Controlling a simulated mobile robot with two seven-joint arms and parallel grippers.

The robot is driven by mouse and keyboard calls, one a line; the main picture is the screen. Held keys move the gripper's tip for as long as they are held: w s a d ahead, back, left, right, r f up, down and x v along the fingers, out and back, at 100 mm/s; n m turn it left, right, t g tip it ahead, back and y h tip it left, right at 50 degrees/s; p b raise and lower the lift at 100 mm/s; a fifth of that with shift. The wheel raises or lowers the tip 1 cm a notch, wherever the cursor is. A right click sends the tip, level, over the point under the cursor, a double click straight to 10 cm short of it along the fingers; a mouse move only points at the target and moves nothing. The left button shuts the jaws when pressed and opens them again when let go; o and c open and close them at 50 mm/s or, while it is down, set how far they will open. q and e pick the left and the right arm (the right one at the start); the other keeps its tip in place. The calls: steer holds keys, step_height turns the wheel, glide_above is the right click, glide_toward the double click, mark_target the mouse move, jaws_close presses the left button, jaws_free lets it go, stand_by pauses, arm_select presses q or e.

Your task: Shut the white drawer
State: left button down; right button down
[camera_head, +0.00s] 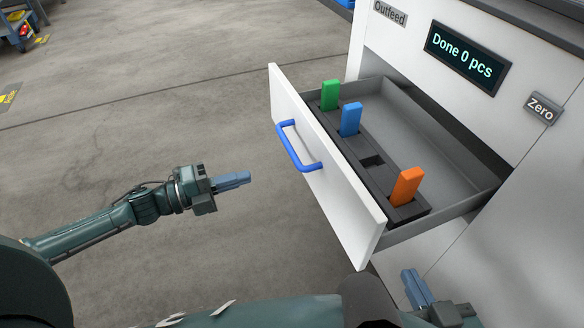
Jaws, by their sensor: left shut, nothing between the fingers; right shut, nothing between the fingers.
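The white drawer (330,172) stands pulled out of the white cabinet, its front panel facing left with a blue handle (297,147) on it. Inside, a dark rack (373,163) holds a green block (330,95), a blue block (350,119) and a tilted orange block (405,187); one slot between blue and orange is empty. My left gripper (246,178) is shut and empty, left of the drawer front and apart from it, below the handle in the picture. My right gripper (408,276) is shut and empty, at the bottom right, near the drawer's near corner; I cannot tell whether it touches anything.
The cabinet (425,22) carries an "Outfeed" label (389,13), a display (467,57) reading "Done 0 pcs" and a "Zero" button (542,107). The grey floor (150,110) left of the drawer is clear. A blue cart (22,30) stands far at the top left.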

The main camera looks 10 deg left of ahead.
mark_target(306, 160)
arm_select(q)
steer(key=x, duration=1.2)
steer(key=shift+w+d, duration=0.1)
